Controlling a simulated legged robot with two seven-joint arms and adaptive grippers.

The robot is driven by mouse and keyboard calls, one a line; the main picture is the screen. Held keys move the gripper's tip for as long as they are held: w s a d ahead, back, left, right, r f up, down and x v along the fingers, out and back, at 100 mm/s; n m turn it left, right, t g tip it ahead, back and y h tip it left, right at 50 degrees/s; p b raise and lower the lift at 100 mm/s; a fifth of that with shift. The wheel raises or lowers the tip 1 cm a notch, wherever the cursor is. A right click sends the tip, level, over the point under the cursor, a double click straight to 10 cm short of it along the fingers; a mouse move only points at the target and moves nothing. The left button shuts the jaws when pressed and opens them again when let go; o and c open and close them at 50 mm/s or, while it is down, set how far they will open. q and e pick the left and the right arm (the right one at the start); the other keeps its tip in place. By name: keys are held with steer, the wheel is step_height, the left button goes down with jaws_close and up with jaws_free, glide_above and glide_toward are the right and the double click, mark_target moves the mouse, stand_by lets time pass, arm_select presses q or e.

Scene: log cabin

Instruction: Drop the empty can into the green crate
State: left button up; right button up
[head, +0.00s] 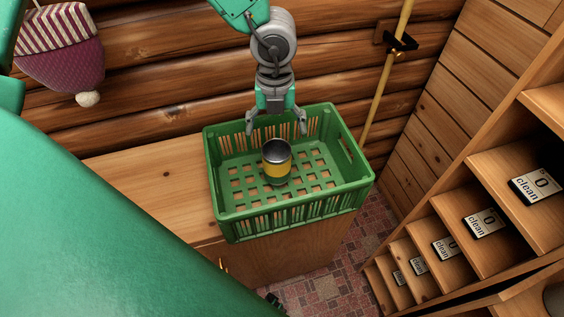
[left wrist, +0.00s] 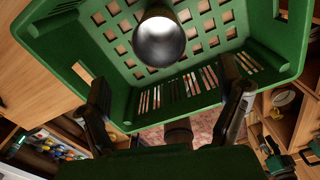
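The can (head: 276,168), yellow-sided with a grey metal top, is upright inside the green crate (head: 290,216), near the middle of its slotted floor. I cannot tell for sure whether its base touches the floor. My left gripper (head: 275,128) is over the crate's far side, fingers spread and empty, apart from the can. In the left wrist view the can (left wrist: 158,42) shows its round metal end beyond the open left gripper (left wrist: 168,90), with the crate (left wrist: 60,40) around it. My right gripper is not in view.
The crate stands on a wooden cabinet top (head: 165,185), bare to its left. A log wall (head: 160,60) is behind. Wooden shelves (head: 470,245) with "clean" signs stand at the right. A knitted hat (head: 68,55) hangs at the upper left, and a pole (head: 385,85) stands behind the crate.

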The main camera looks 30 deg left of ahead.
arm_select(q)
steer(key=shift+r, duration=0.1)
step_height(320, 180, up, 12)
stand_by(0.5)
steer(key=shift+w+f, duration=0.1)
steer(key=shift+f, duration=0.1)
